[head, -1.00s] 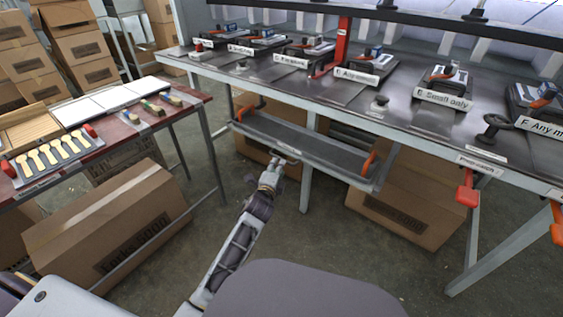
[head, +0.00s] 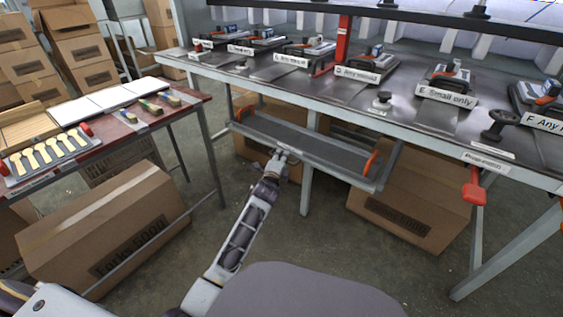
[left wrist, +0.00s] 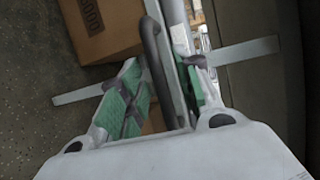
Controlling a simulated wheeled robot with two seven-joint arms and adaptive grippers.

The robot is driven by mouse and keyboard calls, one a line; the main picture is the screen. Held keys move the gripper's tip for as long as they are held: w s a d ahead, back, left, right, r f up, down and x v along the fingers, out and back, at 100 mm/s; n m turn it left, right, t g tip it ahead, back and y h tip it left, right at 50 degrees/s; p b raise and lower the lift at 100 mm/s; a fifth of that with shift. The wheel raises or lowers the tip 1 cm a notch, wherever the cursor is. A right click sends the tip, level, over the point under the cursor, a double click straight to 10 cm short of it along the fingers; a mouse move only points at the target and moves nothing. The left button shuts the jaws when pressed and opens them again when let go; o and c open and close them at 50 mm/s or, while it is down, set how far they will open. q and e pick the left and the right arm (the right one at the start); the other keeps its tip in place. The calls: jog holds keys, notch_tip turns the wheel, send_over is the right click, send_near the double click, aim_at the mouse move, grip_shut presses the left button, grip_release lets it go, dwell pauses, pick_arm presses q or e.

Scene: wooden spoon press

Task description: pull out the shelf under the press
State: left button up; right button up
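The shelf (head: 325,152) is a long grey tray hung under the press table (head: 330,92), with an orange handle at each end. My left gripper (head: 283,154) is at the front edge of the shelf, left of its middle. In the left wrist view, a dark handle bar (left wrist: 155,62) runs between the two green-padded fingers of my left gripper (left wrist: 162,92). The fingers stand apart on either side of the bar; I see no clear grip on it. My right gripper is not in view.
Cardboard boxes (head: 410,205) stand on the floor under the press table. A side table (head: 125,130) with wooden spoons and brushes is on the left, with a large box (head: 105,228) below it. The floor in front of the shelf is clear.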

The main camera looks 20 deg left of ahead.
pick_arm(q)
jog(key=shift+w, duration=0.1)
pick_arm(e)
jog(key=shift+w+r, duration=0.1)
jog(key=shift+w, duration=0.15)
pick_arm(q)
jog(key=shift+c, duration=0.7)
grip_shut()
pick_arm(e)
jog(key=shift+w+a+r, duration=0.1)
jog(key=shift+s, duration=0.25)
